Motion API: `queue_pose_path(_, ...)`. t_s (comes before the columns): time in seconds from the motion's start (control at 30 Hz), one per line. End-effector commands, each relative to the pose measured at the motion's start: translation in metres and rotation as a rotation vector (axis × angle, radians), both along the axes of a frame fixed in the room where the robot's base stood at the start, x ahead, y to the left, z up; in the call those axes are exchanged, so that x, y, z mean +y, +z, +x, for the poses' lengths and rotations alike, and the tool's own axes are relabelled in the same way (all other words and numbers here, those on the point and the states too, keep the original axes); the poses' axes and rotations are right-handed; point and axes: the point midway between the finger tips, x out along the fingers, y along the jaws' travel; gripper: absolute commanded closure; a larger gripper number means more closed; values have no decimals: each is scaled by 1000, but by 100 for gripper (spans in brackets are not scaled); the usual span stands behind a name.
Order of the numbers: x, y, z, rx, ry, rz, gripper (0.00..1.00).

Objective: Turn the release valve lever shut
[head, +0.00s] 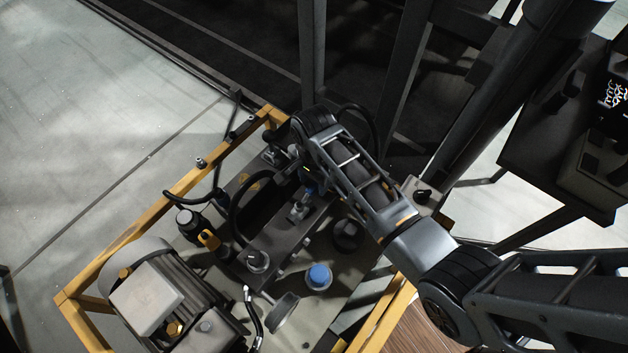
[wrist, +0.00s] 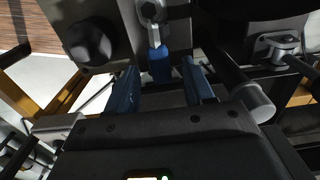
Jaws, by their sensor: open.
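The release valve lever, a metal arm with a blue grip (wrist: 160,70), points down toward my gripper in the wrist view. Its pivot and bolt (wrist: 151,12) sit on a grey block above. My gripper (wrist: 159,64) is open, with one dark blue finger on each side of the blue grip and a visible gap on both sides. I cannot tell how deep the grip sits between the fingers. In the head view the valve (head: 299,209) shows beside my wrist, with a bit of blue next to it; my arm hides most of my gripper.
The valve is on a hydraulic unit inside a yellow frame (head: 150,228). In the wrist view a dark cylinder (wrist: 250,95) lies close right of my fingers.

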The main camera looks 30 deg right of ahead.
Motion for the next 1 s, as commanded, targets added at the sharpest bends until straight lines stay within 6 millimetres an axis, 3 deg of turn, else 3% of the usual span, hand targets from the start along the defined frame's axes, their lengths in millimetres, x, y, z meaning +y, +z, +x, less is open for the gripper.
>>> queue_pose_path(0.4,0,-10,0,-1,0,0,48)
queue_pose_path(0.9,0,-10,0,-1,0,0,96)
queue_pose_path(1.0,0,-10,0,-1,0,0,100)
